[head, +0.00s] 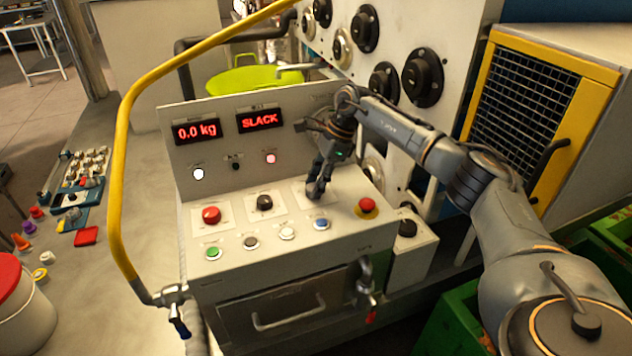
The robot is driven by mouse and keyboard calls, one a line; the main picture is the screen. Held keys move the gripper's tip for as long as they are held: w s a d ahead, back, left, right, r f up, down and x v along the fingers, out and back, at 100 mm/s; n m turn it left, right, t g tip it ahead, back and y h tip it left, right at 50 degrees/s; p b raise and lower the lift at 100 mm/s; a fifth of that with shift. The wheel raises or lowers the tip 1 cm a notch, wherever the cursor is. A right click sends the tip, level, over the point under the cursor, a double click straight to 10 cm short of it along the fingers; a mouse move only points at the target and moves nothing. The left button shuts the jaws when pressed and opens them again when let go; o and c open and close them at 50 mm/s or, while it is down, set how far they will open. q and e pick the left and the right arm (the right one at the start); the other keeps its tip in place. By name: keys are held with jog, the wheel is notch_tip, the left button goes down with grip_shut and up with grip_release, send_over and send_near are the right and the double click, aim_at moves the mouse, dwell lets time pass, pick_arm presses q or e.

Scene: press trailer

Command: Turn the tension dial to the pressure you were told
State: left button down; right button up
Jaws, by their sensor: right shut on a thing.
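The control console (350,235) stands in front of me. Its left display (196,130) reads "0.0 kg" in red, and its right display (260,120) reads "SLACK". My right gripper (318,190) reaches down to the white plate at the right of the console's upper control row. It is shut on a dark knob there, which the fingers mostly hide, so its setting cannot be read. A black knob (264,202) sits on the plate to its left, beside a red button (211,214). My left gripper is out of view.
A red emergency button (367,207) stands close to the right of the gripper. Green, grey, white and blue buttons line the front. A yellow rail (122,170) curves past the left side. Large black dials (422,77) cover the panel behind.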

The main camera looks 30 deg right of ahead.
jog(key=shift+m, duration=0.3)
